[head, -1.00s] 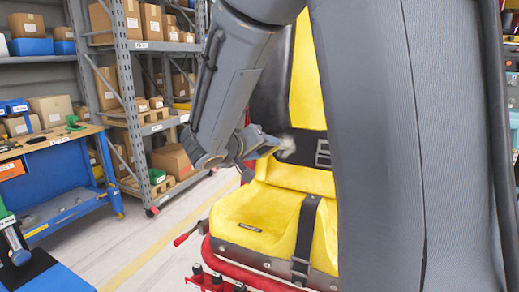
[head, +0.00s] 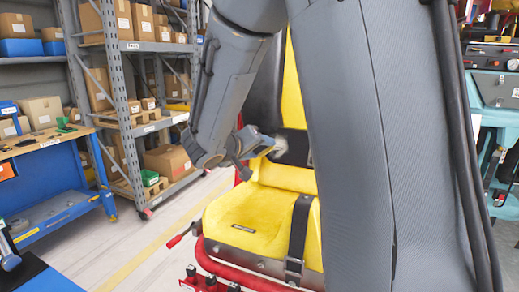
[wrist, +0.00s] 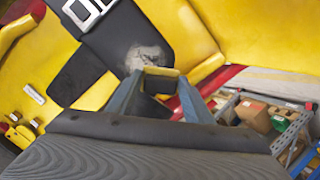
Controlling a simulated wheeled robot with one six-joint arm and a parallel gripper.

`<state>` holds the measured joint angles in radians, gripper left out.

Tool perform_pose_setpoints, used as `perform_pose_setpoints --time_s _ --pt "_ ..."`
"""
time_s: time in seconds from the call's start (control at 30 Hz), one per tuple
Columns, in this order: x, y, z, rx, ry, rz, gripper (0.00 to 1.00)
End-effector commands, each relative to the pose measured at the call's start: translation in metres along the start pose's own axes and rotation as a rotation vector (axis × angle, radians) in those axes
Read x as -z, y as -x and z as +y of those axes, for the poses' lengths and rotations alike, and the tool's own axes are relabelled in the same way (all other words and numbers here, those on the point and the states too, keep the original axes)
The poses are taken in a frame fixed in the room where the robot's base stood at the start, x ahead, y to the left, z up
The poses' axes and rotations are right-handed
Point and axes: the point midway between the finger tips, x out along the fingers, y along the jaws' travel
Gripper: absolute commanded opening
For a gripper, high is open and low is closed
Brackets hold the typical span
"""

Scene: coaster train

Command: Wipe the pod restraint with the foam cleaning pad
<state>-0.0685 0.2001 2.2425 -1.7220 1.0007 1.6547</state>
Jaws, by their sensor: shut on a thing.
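The pod restraint is a wide black belt (head: 297,146) across the yellow seat back. A pale grey smudge (head: 280,146) marks it; the smudge shows larger in the wrist view (wrist: 147,58), near the belt's silver buckle (wrist: 84,10). My gripper (head: 268,143) is in front of the smudge. In the wrist view its blue fingers are shut on the yellowish foam cleaning pad (wrist: 161,72), whose edge overlaps the lower part of the smudge. I cannot tell whether the pad touches the belt. My arm hides the belt's right part in the head view.
The yellow seat (head: 247,222) has a black strap (head: 298,230) down its front and a red tubular frame (head: 232,262) below. A blue workbench (head: 62,178) and shelving with boxes (head: 130,90) stand left. Open floor (head: 125,232) lies between bench and seat.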

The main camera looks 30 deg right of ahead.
Motion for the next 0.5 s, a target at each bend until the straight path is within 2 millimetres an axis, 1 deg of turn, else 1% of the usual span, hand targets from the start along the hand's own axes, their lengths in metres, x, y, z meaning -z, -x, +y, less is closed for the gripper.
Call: perform_pose_setpoints --time_s 0.5 --pt "0.0012 -0.0093 -0.0003 -0.001 -0.001 0.0 0.28"
